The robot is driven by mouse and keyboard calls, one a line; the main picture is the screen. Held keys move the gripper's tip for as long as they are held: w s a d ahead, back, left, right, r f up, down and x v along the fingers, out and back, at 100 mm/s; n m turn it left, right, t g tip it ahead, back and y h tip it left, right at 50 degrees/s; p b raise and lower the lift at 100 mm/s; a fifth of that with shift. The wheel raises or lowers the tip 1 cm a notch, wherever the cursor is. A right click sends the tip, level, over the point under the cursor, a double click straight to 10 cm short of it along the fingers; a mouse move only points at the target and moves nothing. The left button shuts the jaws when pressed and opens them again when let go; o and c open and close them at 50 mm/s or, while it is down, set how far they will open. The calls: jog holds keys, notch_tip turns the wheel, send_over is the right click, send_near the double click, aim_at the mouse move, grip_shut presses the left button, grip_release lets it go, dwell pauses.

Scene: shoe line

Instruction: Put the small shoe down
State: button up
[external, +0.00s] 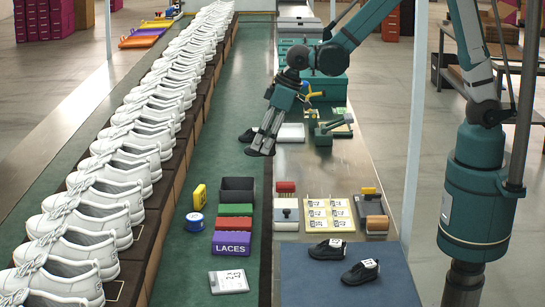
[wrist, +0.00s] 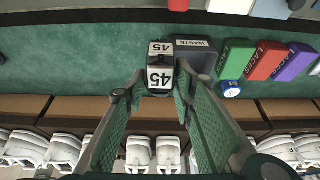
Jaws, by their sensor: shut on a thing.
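My gripper (external: 263,143) is shut on a small black shoe (external: 247,135) and holds it over the green strip beside the row of white shoes. In the wrist view the shoe (wrist: 160,89) is between my fingertips (wrist: 158,86), with white labels marked 45 facing the camera. Much of the shoe is hidden by the labels and fingers. Two similar small black shoes lie on the blue mat (external: 300,285) at the front right: one at the mat's back edge (external: 318,251) and one nearer the front (external: 354,276). Both have white tags.
White shoes (external: 120,165) line the left conveyor. A black waste bin (external: 238,190) and green, red and purple laces boxes (external: 232,243) stand on the green strip, near a blue tin (external: 194,222) and a yellow item (external: 199,197). A yellow card board (external: 328,214) lies behind the mat.

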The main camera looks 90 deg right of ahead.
jog(key=s+d+f+m+h+b, duration=0.1)
jog(key=s+d+f+m, duration=0.1)
jog(key=s+d, duration=0.8)
jog(key=s+d+f+m+b, duration=0.1)
jog(key=s+d+m, duration=0.1)
jog(key=s+d, duration=0.8)
jog(key=s, duration=0.5)
jog(key=shift+s+d+f+h, duration=0.35)
jog(key=shift+s+f+h, duration=0.05)
jog(key=shift+f, duration=0.1)
jog(key=shift+f+b, duration=1.2)
jog(key=shift+f, duration=1.65)
jog(key=shift+f+b, duration=0.8)
jog(key=shift+f, duration=1.3)
jog(key=shift+f, duration=0.2)
